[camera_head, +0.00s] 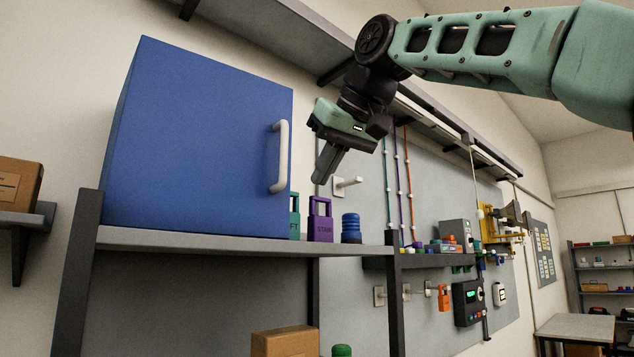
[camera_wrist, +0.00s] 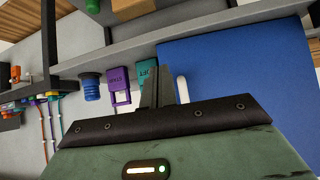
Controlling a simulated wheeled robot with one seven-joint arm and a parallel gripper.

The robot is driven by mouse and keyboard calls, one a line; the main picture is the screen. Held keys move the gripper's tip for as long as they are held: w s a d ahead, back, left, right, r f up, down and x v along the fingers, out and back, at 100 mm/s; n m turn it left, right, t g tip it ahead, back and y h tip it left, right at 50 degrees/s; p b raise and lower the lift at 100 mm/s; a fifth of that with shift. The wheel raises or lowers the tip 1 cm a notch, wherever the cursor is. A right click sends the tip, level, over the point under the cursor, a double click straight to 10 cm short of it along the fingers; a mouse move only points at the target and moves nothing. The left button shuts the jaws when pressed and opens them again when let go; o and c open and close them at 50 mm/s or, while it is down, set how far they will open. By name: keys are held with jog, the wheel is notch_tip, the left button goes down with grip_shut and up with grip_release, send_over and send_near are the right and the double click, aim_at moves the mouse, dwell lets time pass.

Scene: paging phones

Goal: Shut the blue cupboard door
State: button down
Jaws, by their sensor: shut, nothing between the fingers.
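The blue cupboard (camera_head: 195,140) stands on a grey shelf in the head view. Its blue front carries a white upright bar handle (camera_head: 281,157) near the right edge. I see no gap along that edge, and the front looks flush with the body. In the wrist view the blue surface (camera_wrist: 240,85) fills the right side, with the white handle (camera_wrist: 183,88) beside my fingers. My gripper (camera_head: 321,178) is shut and empty, pointing down, to the right of the handle in the head view. It also shows in the wrist view (camera_wrist: 158,72). I see no contact with the cupboard.
The grey shelf (camera_head: 210,239) also holds a teal padlock (camera_head: 295,225), a purple padlock (camera_head: 320,222) and a blue knob-like item (camera_head: 350,228), below my gripper. A white wall peg (camera_head: 345,184) and hanging cords lie to the right. An overhead shelf (camera_head: 290,35) runs above.

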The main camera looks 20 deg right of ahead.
aim_at(287, 208)
jog(key=x, duration=0.3)
jog(key=w+r+p+x, duration=0.1)
jog(key=x, duration=0.2)
jog(key=p+x, duration=0.1)
jog(key=x, duration=0.3)
jog(key=shift+w+a+r, duration=0.15)
jog(key=shift+a+r, duration=0.05)
jog(key=shift+r, duration=0.15)
jog(key=shift+w+a+f, duration=0.1)
jog(key=shift+w+f, duration=0.05)
jog(key=shift+w, duration=0.35)
jog(key=shift+w+a+n+y+p, duration=0.1)
jog(key=shift+w+n+y+p, duration=0.25)
jog(key=shift+w+p, duration=0.45)
jog(key=shift+w+a+n+y+p, duration=0.2)
jog(key=shift+w+n+p, duration=0.3)
jog(key=shift+w, duration=0.4)
jog(key=shift+s+d, duration=0.1)
